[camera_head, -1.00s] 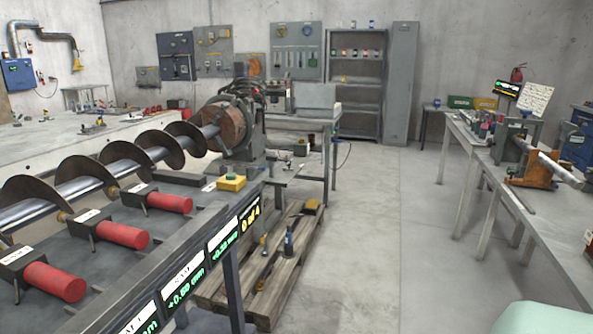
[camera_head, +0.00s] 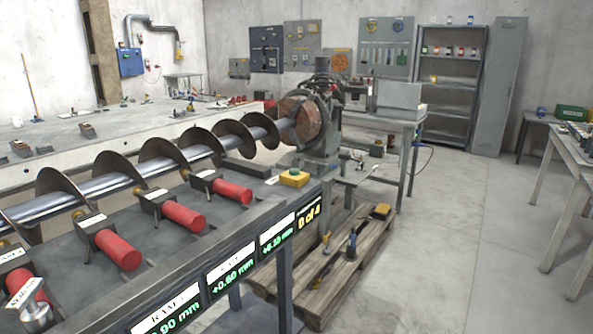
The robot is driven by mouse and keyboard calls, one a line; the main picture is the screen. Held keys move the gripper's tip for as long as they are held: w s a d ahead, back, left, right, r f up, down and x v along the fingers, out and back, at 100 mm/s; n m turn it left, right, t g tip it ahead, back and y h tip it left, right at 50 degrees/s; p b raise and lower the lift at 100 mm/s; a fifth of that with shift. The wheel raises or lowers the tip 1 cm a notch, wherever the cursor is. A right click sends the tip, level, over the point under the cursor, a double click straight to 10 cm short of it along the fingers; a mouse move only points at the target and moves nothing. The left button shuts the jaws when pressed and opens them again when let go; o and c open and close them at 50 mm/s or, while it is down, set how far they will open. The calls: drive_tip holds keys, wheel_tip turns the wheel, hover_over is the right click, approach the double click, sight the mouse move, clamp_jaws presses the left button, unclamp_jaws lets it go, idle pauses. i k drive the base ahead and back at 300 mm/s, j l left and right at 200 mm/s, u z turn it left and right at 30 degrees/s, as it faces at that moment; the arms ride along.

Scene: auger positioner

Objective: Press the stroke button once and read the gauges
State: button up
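A yellow box with a button on top (camera_head: 294,178) sits at the right end of the bench, beside the chuck; I cannot read its label. Along the bench's front edge are gauge displays with green digits: one (camera_head: 177,318) reads about 0.90 mm with its start cut off, one (camera_head: 231,272) reads +0.60 mm, and one (camera_head: 277,238) seems to read +0.10 mm. A yellow counter display (camera_head: 309,215) reads 0 of 4. Red cylinders (camera_head: 184,217) on dark blocks stand in a row beside the auger (camera_head: 170,165). My gripper is not in view.
The auger runs into a chuck (camera_head: 303,122) at the bench's far end. A wooden pallet (camera_head: 335,285) with tools lies on the floor right of the bench. Open floor (camera_head: 440,260) lies between it and the right-hand table (camera_head: 577,150).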

sight(293, 172)
drive_tip(key=u, duration=0.4)
drive_tip(key=i+l+u, duration=0.15)
drive_tip(key=u, duration=0.15)
drive_tip(key=i+l+u, duration=0.15)
drive_tip(key=l+u, duration=0.15)
drive_tip(key=i+l+u, duration=0.1)
drive_tip(key=l+u, duration=0.25)
drive_tip(key=i+l+u, duration=0.15)
drive_tip(key=l, duration=0.45)
drive_tip(key=l+u, duration=0.2)
drive_tip(key=l, duration=0.4)
drive_tip(key=i+l, duration=0.1)
drive_tip(key=l, duration=0.7)
drive_tip(key=i+l+u, duration=0.1)
drive_tip(key=l, duration=1.5)
drive_tip(key=i+u, duration=0.05)
